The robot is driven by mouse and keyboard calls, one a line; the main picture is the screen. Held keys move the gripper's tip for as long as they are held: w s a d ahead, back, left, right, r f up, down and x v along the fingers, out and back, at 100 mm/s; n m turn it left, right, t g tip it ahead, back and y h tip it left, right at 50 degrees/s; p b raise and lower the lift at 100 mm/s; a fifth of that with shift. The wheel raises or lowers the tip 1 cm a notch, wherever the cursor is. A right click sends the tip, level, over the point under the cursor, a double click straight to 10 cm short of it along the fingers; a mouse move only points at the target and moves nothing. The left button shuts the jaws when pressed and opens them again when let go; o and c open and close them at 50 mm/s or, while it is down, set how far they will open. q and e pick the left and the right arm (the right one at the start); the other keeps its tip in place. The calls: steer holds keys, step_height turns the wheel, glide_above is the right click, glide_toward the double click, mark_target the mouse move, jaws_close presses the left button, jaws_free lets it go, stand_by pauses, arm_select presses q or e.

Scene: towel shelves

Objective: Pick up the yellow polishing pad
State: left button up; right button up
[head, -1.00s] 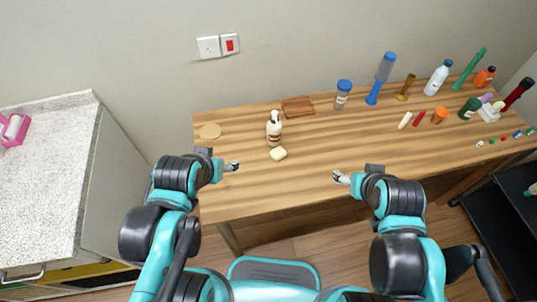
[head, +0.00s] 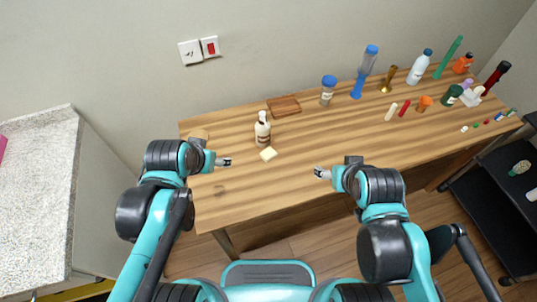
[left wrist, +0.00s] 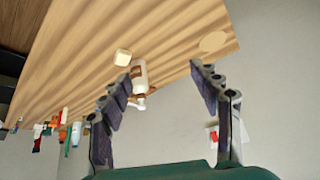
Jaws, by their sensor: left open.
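A flat round pale-yellow pad (left wrist: 214,42) lies on the wooden table near its end in the left wrist view. In the head view only a sliver of this pad (head: 198,134) shows behind my left arm. A pale-yellow block (head: 268,154) sits in front of a white bottle (head: 262,130); the block (left wrist: 122,57) also shows in the left wrist view. My left gripper (head: 225,161) is open and empty above the table's left part, apart from pad and block. My right gripper (head: 322,173) is over the table's front; its jaw opening is too small to tell.
The wooden table (head: 290,184) has clear room between my grippers. A brown wooden board (head: 283,106) lies behind the bottle. Several bottles and small objects stand on the right half. A speckled counter (head: 40,200) is at left, a black shelf cart (head: 490,195) at right.

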arm_select(q)
steer(key=w+d+f+m+g+h, duration=0.1)
steer(key=w+d+f+m+g, duration=0.1)
steer(key=w+d+f+m, duration=0.45)
steer(key=m+g+h, duration=0.1)
steer(key=g+h, duration=0.1)
glide_toward(265, 155)
steer(key=d+f, duration=0.1)
steer(key=f, duration=0.1)
steer(key=shift+s+d+f+b, duration=0.1)
steer(key=shift+d+f+b, duration=0.15)
steer(key=shift+f+b, duration=0.25)
steer(key=shift+d+f+b, duration=0.2)
steer(key=shift+f+b, duration=0.15)
steer(key=shift+f, duration=0.2)
steer(key=b+x, duration=0.1)
steer(key=x, duration=0.1)
steer(key=w+b+x, duration=0.1)
steer(key=x, duration=0.2)
steer(key=shift+a, duration=0.2)
steer(key=shift+r+t, duration=0.1)
steer(key=shift+t, duration=0.2)
steer(key=shift+c, duration=1.3)
steer(key=c, duration=0.7)
steer(key=shift+c, duration=0.2)
